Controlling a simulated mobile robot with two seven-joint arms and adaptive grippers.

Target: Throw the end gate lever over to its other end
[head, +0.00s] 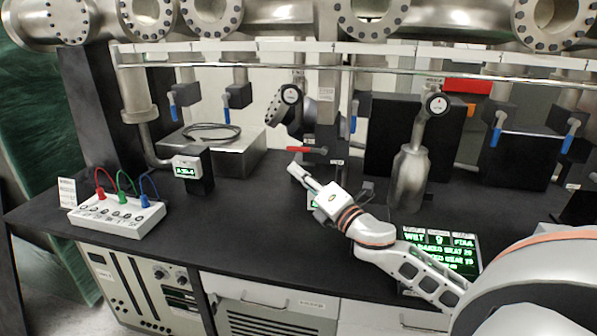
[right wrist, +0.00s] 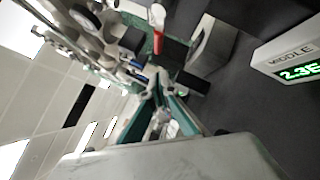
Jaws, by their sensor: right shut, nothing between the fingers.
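A red-handled lever (head: 300,149) sits on a dark valve block at the middle of the bench in the head view. Its red grip (right wrist: 157,45) also shows in the right wrist view, with a pale end. No label that I can read marks it as the end gate lever. My right gripper (head: 295,171) is shut and empty, just below and in front of the red grip, with a small gap visible. Its fingers (right wrist: 158,88) also show in the right wrist view, pointing toward the lever. My left gripper is out of view.
Several blue-handled valves, such as one at the left (head: 173,107), hang below the pipes. A metal cylinder (head: 408,178) stands right of my gripper. A white box with cables (head: 117,215) is at the front left. A "MIDDLE" readout (right wrist: 298,62) is in the wrist view.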

